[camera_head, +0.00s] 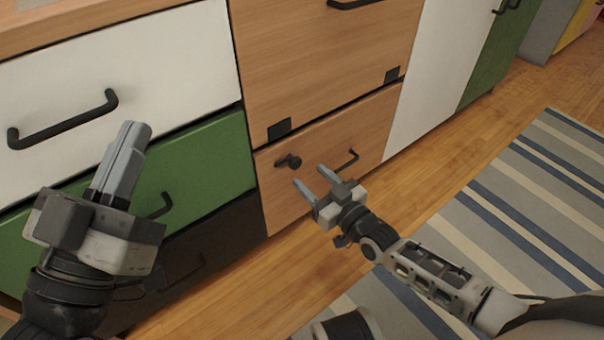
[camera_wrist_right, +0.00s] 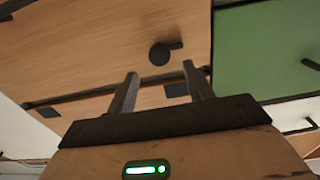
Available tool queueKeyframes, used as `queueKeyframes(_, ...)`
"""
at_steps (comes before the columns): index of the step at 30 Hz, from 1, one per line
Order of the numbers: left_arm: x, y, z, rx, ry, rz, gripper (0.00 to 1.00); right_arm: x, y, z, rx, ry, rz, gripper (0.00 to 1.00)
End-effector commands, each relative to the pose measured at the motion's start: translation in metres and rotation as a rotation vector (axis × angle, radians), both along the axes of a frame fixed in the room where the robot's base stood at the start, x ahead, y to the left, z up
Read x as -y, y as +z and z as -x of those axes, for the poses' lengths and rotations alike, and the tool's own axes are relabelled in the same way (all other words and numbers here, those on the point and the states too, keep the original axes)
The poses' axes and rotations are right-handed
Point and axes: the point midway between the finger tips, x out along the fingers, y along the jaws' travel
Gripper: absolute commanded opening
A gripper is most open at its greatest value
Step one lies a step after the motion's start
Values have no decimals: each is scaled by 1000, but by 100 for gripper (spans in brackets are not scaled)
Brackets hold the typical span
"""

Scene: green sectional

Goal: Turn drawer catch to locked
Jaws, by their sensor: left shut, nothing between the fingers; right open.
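The drawer catch (camera_head: 291,161) is a small black round knob with a short arm pointing left in the head view. It sits on the front of the low wooden drawer (camera_head: 357,134). In the right wrist view the catch (camera_wrist_right: 159,54) shows just beyond the fingertips, its arm pointing right. My right gripper (camera_head: 310,176) is open and empty, in front of the drawer, a little below and right of the catch. In the right wrist view its fingers (camera_wrist_right: 160,70) stand apart, without visible contact. My left gripper (camera_head: 135,127) is shut and empty before the white and green drawers.
A black handle (camera_head: 342,162) is on the same wooden drawer, close to my right gripper. Black plates (camera_head: 279,129) mark the wooden panel above. A green drawer (camera_head: 203,170) and a white drawer (camera_head: 175,70) are at left. A striped rug (camera_head: 500,225) lies on the floor at right.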

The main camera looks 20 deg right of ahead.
Motion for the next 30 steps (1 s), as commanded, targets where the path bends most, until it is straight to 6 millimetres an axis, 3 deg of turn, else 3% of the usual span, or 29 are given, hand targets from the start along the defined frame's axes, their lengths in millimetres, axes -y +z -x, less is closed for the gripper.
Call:
queueKeyframes(7, 2, 23, 10, 255, 17, -56, 0, -13, -2, -35, 2, -1, -2, 52)
queueKeyframes(20, 2, 32, 14, 323, 21, -71, 0, -16, 0, -43, -1, 0, 0, 52)
queueKeyframes(24, 2, 32, 14, 322, 21, -70, 0, -16, 0, -43, -1, 0, 0, 13)
queueKeyframes(25, 2, 32, 14, 322, 21, -70, 0, -16, 0, -43, -1, 0, 0, 8)
queueKeyframes(30, 2, 32, 14, 321, 20, -70, 0, -16, 0, -43, -2, 0, -3, 8)
